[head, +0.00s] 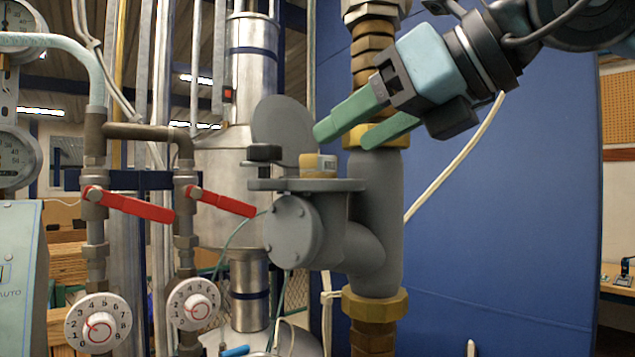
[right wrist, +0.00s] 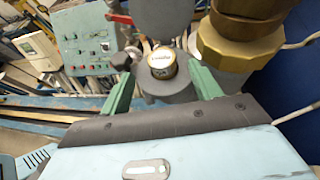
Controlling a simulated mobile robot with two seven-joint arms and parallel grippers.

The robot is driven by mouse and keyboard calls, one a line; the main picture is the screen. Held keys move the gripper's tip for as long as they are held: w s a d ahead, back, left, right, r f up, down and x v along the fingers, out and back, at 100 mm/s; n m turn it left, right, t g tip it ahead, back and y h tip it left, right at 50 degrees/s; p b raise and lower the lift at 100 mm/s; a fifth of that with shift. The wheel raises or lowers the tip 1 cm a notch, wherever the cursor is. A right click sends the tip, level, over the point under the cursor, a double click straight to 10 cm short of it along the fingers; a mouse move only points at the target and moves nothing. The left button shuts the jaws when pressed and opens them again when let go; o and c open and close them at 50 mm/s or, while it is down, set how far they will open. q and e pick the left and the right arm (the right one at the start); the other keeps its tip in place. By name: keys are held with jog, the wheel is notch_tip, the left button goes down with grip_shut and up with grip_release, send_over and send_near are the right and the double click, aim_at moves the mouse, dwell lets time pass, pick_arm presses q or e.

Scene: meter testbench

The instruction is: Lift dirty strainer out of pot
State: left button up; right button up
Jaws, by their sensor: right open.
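The grey pot (head: 375,215) is a metal body on a vertical pipe, with a flat flange (head: 345,185) at its top left. A short brass-coloured cylinder (head: 318,165) with a pale label stands up from that flange; it may be the strainer, but no mesh shows. In the right wrist view its round labelled top (right wrist: 160,63) lies between my fingers. A grey disc (head: 283,130) stands upright behind it like an open lid. My right gripper (head: 342,138), with green fingers, is open and empty, above and to the right of the cylinder. My left gripper is out of view.
Brass nuts (head: 375,303) join the pot to the pipe above and below. Red lever handles (head: 130,205) and white numbered dials (head: 97,322) are at left. A blue panel (head: 500,230) stands behind, leaving free room at right. A dark knob (head: 264,153) sits beside the cylinder.

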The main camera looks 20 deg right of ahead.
aim_at(326, 156)
jog(key=shift+p+x, duration=0.5)
jog(key=shift+x, duration=1.95)
jog(key=shift+d+f, duration=0.1)
jog(key=c, duration=1.1)
